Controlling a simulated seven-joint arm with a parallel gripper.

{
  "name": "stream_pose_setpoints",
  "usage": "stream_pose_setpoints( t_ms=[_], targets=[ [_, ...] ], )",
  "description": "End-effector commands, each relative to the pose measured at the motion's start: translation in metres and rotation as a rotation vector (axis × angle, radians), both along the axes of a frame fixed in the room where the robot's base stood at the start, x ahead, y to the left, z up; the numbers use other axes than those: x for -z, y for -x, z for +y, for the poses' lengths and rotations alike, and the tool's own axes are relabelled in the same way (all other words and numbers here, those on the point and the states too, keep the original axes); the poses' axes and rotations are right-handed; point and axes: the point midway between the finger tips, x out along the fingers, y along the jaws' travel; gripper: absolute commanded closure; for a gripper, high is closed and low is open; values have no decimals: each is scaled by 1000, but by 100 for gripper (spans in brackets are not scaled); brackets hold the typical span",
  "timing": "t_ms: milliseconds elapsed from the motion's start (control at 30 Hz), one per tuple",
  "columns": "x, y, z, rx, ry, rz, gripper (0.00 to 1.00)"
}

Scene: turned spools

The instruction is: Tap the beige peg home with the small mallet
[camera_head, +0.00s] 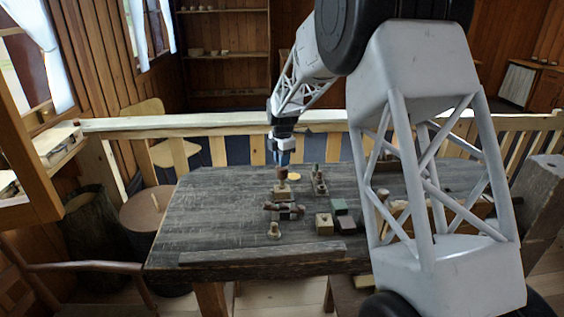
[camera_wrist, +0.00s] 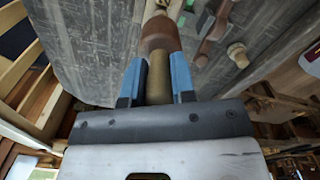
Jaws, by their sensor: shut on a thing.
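My gripper (camera_head: 283,157) is shut on the small mallet, with its blue fingers (camera_wrist: 158,85) on either side of the tan handle (camera_wrist: 158,78). The mallet's red-brown head (camera_wrist: 160,36) points away from the fingers and hangs low over the table in the head view (camera_head: 282,173). Directly below the head is a light wooden block (camera_head: 284,192). Pale wood also shows past the head in the wrist view (camera_wrist: 171,8). The beige peg cannot be made out clearly; the head may cover it. I cannot tell whether head and block touch.
The dark plank table (camera_head: 215,215) holds a dark red-brown turned piece (camera_head: 284,210), a small pale knobbed piece (camera_head: 274,231), a beige block (camera_head: 324,223), a green block (camera_head: 340,207) and an upright piece (camera_head: 319,182). A wooden strip (camera_head: 262,253) lies along the front edge. The table's left is clear.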

Motion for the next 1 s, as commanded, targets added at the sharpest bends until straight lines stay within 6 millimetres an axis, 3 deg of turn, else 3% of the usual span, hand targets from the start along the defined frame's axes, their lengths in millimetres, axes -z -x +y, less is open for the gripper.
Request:
stream_pose_setpoints(
  t_ms=[200,533,1000],
  targets=[
    [-10,0,0,0,0,-1,100],
    [-10,0,0,0,0,-1,100],
    [18,0,0,0,0,0,100]
  ],
)
